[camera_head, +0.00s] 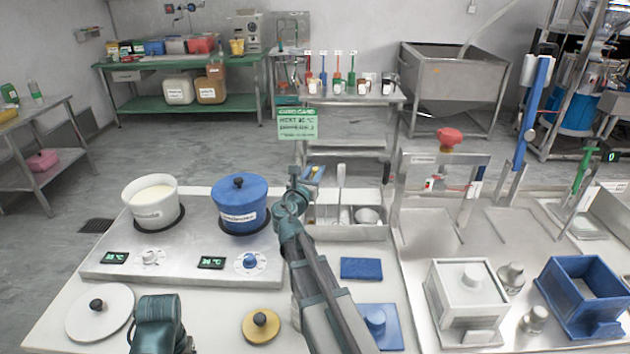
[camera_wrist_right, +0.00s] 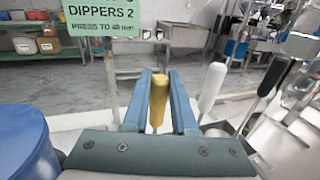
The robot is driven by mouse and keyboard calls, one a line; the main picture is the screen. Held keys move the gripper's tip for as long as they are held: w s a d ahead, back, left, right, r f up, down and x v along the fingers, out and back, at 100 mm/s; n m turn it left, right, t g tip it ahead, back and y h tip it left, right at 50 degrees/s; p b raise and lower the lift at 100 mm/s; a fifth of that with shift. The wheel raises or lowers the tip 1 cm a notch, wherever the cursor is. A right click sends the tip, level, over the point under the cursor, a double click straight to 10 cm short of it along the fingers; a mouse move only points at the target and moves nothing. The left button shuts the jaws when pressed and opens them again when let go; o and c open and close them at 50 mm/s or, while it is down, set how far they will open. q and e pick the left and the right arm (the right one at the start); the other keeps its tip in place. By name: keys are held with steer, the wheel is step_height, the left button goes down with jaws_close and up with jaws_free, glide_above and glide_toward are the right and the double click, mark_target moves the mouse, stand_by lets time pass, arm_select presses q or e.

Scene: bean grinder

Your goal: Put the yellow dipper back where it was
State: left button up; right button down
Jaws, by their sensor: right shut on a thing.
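The yellow dipper (camera_wrist_right: 158,98) shows in the right wrist view as an upright yellow handle between the two blue-grey fingers of my right gripper (camera_wrist_right: 160,82). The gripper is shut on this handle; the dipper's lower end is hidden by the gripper. In the head view my right gripper (camera_head: 295,178) is just right of the blue pot, at the left end of a metal utensil tray (camera_head: 372,233). A white handle (camera_wrist_right: 211,87) and a black handle (camera_wrist_right: 270,86) stand to the right in the wrist view. My left gripper is out of view; only part of that arm shows.
The blue lidded pot (camera_head: 240,206) and an open white pot (camera_head: 152,207) stand on the stove left of my right gripper. A green sign (camera_head: 297,123) stands just beyond the gripper. A blue block (camera_head: 361,268) lies in front of the tray. White lid (camera_head: 100,318) lies front left.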

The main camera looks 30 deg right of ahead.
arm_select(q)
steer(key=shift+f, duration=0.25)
arm_select(e)
steer(key=shift+f, duration=0.3)
steer(key=shift+f, duration=0.15)
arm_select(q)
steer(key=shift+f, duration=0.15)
arm_select(e)
steer(key=c, duration=0.7)
jaws_free()
steer(key=shift+s+a+r, duration=0.15)
steer(key=shift+r, duration=0.1)
steer(key=v, duration=1.1)
steer(key=shift+s+a, duration=0.2)
